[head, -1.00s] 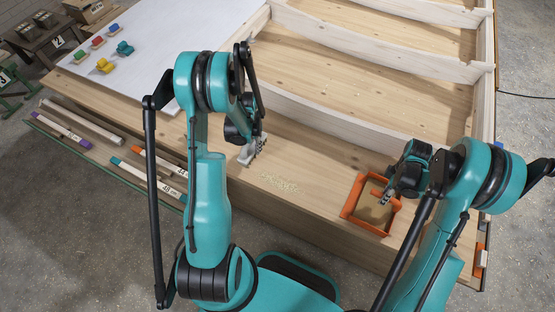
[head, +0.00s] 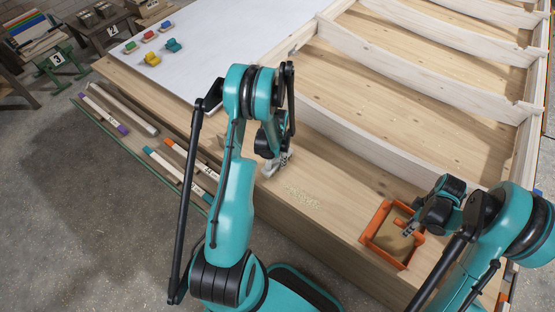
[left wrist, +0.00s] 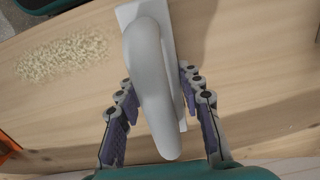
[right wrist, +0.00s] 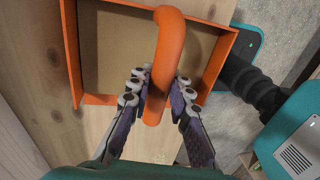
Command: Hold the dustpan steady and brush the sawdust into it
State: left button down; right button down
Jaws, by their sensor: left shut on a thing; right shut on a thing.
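The sawdust (head: 303,198) is a loose pale patch on the wooden bench top, between my two grippers. It also shows at the left of the left wrist view (left wrist: 62,56). My left gripper (head: 277,165) is shut on the light grey handle of the brush (left wrist: 150,75), which stands on the bench left of the sawdust. My right gripper (head: 409,226) is shut on the orange handle of the dustpan (head: 372,238), near the bench's front edge. The dustpan's orange walls and tan floor show in the right wrist view (right wrist: 73,50). The brush's bristles are hidden.
A pale wooden frame with curved ribs (head: 360,135) lies behind the brush and dustpan. A white board (head: 190,50) with small coloured pieces is at back left. Sticks (head: 165,165) lie on a ledge at left. The bench between brush and dustpan holds only the sawdust.

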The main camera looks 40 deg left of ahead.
pick_arm(q)
jog(key=shift+f, duration=0.1)
jog(key=shift+f, duration=1)
jog(key=shift+f, duration=0.15)
dwell(0.3)
jog(key=shift+s+d+r, duration=0.1)
jog(key=shift+d, duration=1.25)
jog(key=shift+s+d+r, duration=0.1)
jog(key=shift+d, duration=1.2)
jog(key=shift+w+a+r, duration=0.1)
jog(key=shift+a+r, duration=0.4)
jog(key=shift+r, duration=0.65)
jog(key=shift+a+r, duration=0.55)
jog(key=shift+r, duration=0.65)
jog(key=shift+w+a+r, duration=0.1)
jog(key=shift+a+r, duration=0.4)
jog(key=shift+r, duration=0.65)
